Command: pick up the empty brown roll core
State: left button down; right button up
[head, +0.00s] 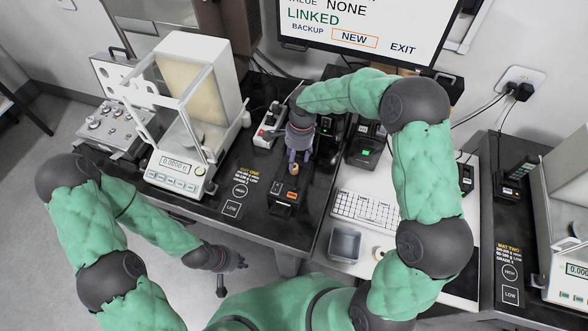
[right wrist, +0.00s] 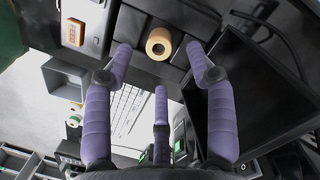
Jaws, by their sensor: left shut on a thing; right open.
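The brown roll core (head: 294,168) sits at the black printer (head: 285,197) on the left table. In the right wrist view the roll core (right wrist: 159,44) is a tan ring with a dark hole, end-on to me. My right gripper (head: 293,155) is open and points down close above it. In the right wrist view its purple fingers (right wrist: 160,60) stand apart on both sides of the core, not closed on it. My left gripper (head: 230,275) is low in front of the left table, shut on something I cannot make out.
A balance (head: 178,172) stands left of the printer. A grey bin (head: 345,244), a small roll (head: 378,253) and a keyboard (head: 366,209) lie on the white desk. A black device (head: 364,150) stands close right of my right gripper. A monitor (head: 365,25) is behind.

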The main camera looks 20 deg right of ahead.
aim_at(295, 166)
jog(key=f, duration=0.4)
jog(key=shift+s+a+b, duration=0.15)
jog(key=shift+a+b, duration=0.15)
jog(key=shift+b, duration=0.1)
jog(key=c, duration=0.9)
jog(key=shift+o, duration=0.2)
jog(key=shift+r, duration=0.15)
